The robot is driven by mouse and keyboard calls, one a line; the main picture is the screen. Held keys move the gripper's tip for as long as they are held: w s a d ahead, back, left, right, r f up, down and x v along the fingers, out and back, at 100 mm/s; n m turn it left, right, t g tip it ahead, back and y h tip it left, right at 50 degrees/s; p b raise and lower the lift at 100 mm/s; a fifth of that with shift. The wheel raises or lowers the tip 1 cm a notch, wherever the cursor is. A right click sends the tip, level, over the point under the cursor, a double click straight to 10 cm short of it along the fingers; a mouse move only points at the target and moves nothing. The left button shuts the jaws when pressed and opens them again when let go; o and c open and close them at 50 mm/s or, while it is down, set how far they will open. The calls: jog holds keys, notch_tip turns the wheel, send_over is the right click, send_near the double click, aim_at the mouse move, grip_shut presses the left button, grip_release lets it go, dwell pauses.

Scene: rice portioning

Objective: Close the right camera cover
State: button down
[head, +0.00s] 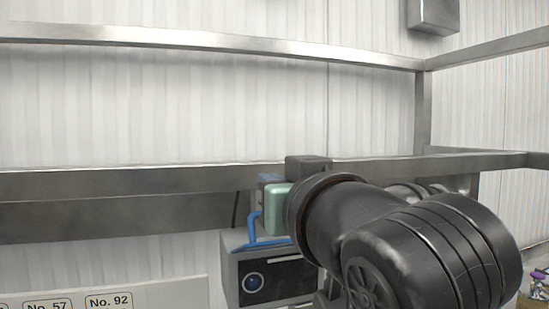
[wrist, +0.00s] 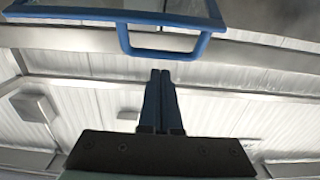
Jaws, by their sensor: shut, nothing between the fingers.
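In the wrist view, a blue-edged cover (wrist: 58,14) with a U-shaped blue handle (wrist: 165,53) spans the top. My gripper (wrist: 160,72) is shut and empty, its dark blue fingertips together just below the handle in the picture. I cannot tell whether they touch it. In the head view my arm hides the fingers and part of the box's right side.
Metal rails (head: 120,183) cross the head view behind and above the box. A white board with number labels (head: 110,300) is at lower left. Small mixed items (head: 535,288) show at lower right. The space left of the box looks clear.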

jog(key=shift+s+d+f+p, duration=0.15)
jog(key=shift+s+f, duration=0.3)
jog(key=shift+f, duration=0.1)
jog(key=shift+s+d+f+p, duration=0.15)
jog(key=shift+s+f, duration=0.3)
jog(key=shift+f, duration=0.05)
jog(key=shift+s+f, duration=0.1)
